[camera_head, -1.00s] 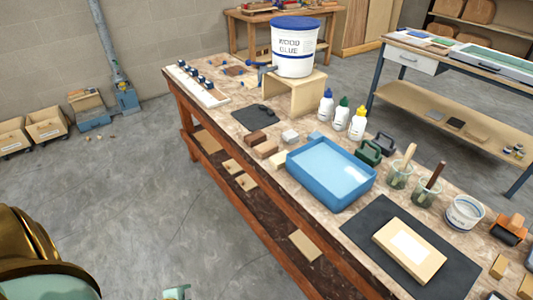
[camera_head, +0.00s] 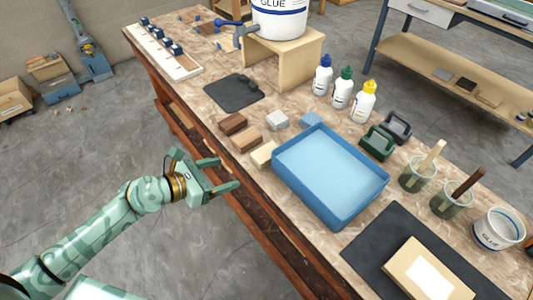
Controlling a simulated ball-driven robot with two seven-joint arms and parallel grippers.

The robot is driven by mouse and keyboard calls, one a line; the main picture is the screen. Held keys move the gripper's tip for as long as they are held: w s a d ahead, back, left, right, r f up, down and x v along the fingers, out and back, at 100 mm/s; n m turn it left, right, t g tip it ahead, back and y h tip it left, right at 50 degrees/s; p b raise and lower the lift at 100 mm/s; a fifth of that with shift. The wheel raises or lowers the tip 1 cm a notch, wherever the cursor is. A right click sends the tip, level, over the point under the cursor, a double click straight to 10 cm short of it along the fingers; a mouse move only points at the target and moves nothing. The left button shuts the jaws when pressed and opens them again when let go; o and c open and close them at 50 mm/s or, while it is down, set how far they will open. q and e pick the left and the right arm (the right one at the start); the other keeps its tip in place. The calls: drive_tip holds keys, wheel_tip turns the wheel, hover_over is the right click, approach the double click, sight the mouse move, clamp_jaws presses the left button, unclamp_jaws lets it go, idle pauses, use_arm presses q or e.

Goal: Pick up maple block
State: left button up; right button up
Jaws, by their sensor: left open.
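A row of small wood blocks lies on the workbench left of the blue tray: a dark brown block (camera_head: 233,124), a mid-brown block (camera_head: 247,139) and a pale cream block (camera_head: 264,154). The pale one looks like the maple block; it sits close to the tray's left corner. My left gripper (camera_head: 222,174) is open and empty, off the bench's front edge, to the left of and nearer than the pale block. It does not touch any block. My right gripper is not in view.
The blue tray (camera_head: 281,183) stands right beside the pale block. A whitish block (camera_head: 277,120) and a light blue block (camera_head: 309,119) lie behind. Glue bottles (camera_head: 342,88), a dark mat (camera_head: 234,92) and a wooden stand (camera_head: 292,72) are farther back.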

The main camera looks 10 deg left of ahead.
sight(255, 161)
use_arm(q)
drive_tip(key=b+x, duration=0.1)
drive_tip(key=x, duration=0.4)
drive_tip(key=b+x, duration=0.1)
drive_tip(key=x, duration=0.4)
drive_tip(key=shift+w+a+r, duration=0.15)
drive_tip(key=shift+w+a, duration=0.05)
drive_tip(key=shift+w, duration=0.05)
drive_tip(key=shift+w+d, duration=0.2)
drive_tip(key=shift+w, duration=0.05)
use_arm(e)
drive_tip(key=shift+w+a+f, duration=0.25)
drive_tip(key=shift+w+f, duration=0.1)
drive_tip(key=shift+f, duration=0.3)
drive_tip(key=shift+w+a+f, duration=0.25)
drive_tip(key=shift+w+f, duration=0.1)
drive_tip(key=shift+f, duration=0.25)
use_arm(q)
drive_tip(key=c, duration=1.1)
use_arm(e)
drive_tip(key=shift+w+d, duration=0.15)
